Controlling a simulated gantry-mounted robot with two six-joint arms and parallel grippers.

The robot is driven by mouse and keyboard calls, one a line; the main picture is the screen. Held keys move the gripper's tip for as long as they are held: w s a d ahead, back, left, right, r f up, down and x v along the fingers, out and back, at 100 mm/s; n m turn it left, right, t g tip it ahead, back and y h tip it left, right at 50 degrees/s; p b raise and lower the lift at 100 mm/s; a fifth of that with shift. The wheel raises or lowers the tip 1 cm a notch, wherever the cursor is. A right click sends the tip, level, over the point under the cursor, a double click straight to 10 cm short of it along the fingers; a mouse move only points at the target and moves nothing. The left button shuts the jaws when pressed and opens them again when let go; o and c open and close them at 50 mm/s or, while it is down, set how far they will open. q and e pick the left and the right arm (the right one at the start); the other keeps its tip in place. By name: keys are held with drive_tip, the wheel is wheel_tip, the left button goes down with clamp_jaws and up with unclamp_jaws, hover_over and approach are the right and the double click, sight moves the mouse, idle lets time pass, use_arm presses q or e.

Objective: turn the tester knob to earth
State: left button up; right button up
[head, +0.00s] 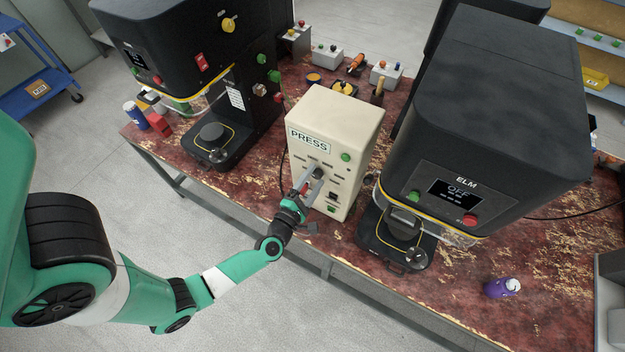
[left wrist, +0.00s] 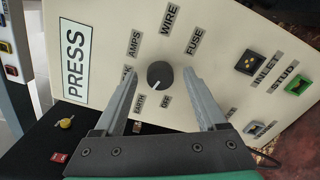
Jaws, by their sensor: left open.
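The tester is a cream box marked PRESS (head: 335,120), standing on the bench between two dark machines. Its dark round knob (left wrist: 160,76) shows on the panel in the left wrist view, with a small pale mark near its lower edge. Labels ring it: WIRE, FUSE, AMPS, OFF, EARTH (left wrist: 140,106) at lower left, and one partly hidden by a finger. My left gripper (head: 312,182) is at the panel front. Its open fingers lie either side of the knob with gaps, apparently not touching it. In the head view the gripper covers part of the panel around the knob.
The ELM machine (head: 480,130) stands close on the right, another dark machine (head: 190,60) on the left. Small switch boxes (head: 327,56) and tools lie behind the tester. A purple item (head: 502,287) is at the bench's front right. Open floor lies in front.

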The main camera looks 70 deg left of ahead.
use_arm(q)
drive_tip(key=p+v, duration=0.1)
drive_tip(key=v, duration=1)
drive_tip(key=shift+s+d, duration=0.2)
drive_tip(key=shift+s, duration=0.1)
